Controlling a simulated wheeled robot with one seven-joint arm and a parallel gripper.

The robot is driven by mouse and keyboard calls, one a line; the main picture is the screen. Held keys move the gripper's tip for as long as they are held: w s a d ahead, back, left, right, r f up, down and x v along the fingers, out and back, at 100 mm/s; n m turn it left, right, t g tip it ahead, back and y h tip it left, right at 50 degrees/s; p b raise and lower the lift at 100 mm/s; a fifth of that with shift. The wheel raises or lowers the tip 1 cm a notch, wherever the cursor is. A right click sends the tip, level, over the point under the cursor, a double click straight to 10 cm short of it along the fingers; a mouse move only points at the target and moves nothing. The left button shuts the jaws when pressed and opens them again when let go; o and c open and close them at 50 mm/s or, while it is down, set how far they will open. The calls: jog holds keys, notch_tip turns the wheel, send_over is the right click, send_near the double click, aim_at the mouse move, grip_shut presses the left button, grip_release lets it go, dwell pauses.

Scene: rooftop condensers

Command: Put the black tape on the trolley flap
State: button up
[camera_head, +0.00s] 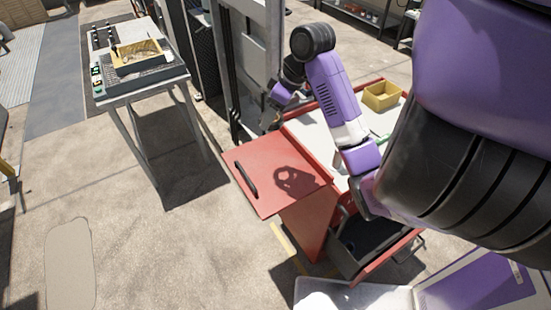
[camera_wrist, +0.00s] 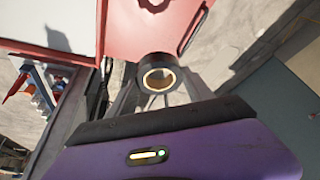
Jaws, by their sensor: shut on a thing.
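The black tape (camera_wrist: 172,80) is a dark roll with a tan core, held out at the end of my gripper (camera_wrist: 158,97) in the wrist view. In the head view my gripper (camera_head: 281,94) is raised in the air behind the trolley flap, and I cannot make out the tape there. The red trolley flap (camera_head: 258,155) sticks out level from the trolley's left end, with a dark handle at its left edge. It also shows below the tape in the wrist view (camera_wrist: 125,35). A dark shadow lies on the flap; nothing rests on it.
The red trolley (camera_head: 300,225) has a pale top with a yellow bin (camera_head: 382,96) at its far end. A drawer (camera_head: 375,250) stands open at its front. A metal table (camera_head: 150,88) with a wooden box (camera_head: 138,55) stands at back left. A grey cabinet (camera_head: 245,60) rises behind the trolley.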

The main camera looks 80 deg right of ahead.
aim_at(278, 118)
jog(key=shift+s+d+r, duration=0.1)
jog(key=shift+s+r, duration=0.1)
jog(key=shift+s, duration=0.15)
notch_tip(278, 118, down, 4)
jog(key=shift+w+d+f, duration=0.1)
jog(key=f+b, duration=0.1)
jog(key=f, duration=0.2)
jog(key=f+b, duration=0.1)
jog(key=f, duration=0.3)
jog(key=f+b, duration=0.2)
jog(key=f, duration=0.2)
jog(key=shift+s, duration=0.25)
jog(key=shift+f, duration=2.4)
jog(key=shift+f, duration=0.2)
jog(key=o, duration=1.4)
jog(key=shift+c, duration=0.2)
